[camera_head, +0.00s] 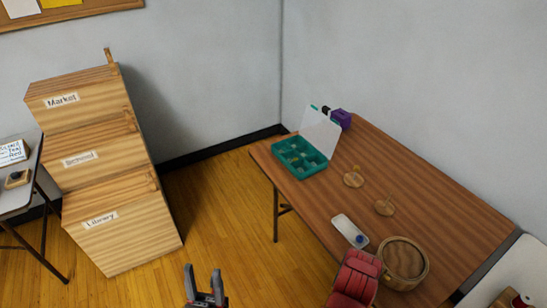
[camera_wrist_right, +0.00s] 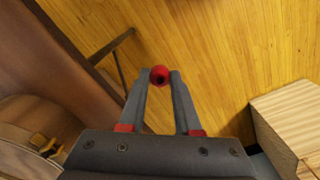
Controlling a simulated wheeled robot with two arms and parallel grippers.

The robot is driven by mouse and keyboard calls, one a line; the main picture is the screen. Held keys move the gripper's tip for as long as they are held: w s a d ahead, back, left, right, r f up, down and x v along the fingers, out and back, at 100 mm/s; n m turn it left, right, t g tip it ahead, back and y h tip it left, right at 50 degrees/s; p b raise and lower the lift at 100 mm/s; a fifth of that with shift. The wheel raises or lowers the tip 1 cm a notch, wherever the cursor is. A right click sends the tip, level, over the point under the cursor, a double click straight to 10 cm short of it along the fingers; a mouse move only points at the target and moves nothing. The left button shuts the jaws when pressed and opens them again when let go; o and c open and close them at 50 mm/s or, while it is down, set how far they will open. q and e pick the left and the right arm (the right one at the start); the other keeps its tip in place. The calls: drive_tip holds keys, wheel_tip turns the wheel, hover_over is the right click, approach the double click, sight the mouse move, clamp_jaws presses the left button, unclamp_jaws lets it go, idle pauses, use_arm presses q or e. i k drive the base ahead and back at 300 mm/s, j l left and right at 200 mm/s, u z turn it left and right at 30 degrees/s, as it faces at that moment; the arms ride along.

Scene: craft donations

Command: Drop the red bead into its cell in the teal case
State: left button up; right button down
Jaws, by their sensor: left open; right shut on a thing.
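The teal case (camera_head: 301,158) stands open at the far left end of the brown table, with its pale lid raised and several cells showing. The red bead (camera_wrist_right: 160,75) is between the fingertips of my right gripper (camera_wrist_right: 160,82), which is shut on it. In the right wrist view the bead is over the wooden floor, beside the table edge. In the head view the right gripper's fingers and the bead are not visible; a red padded shape (camera_head: 356,277) at the bottom may be part of my right arm. My left gripper (camera_head: 204,272) is open and empty at the bottom, over the floor.
Labelled wooden bins (camera_head: 120,225) stand at left. Floor between is clear.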

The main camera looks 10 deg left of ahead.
sight(286, 153)
drive_tip(key=i+j, duration=0.25)
drive_tip(key=j, duration=0.15)
drive_tip(key=i+j, duration=0.2)
drive_tip(key=j, duration=0.2)
drive_tip(key=i+j, duration=0.25)
drive_tip(key=j, duration=0.15)
drive_tip(key=i+j, duration=0.25)
drive_tip(key=j, duration=0.15)
drive_tip(key=i+j, duration=0.25)
drive_tip(key=j, duration=0.15)
drive_tip(key=i+j, duration=0.2)
drive_tip(key=j, duration=0.2)
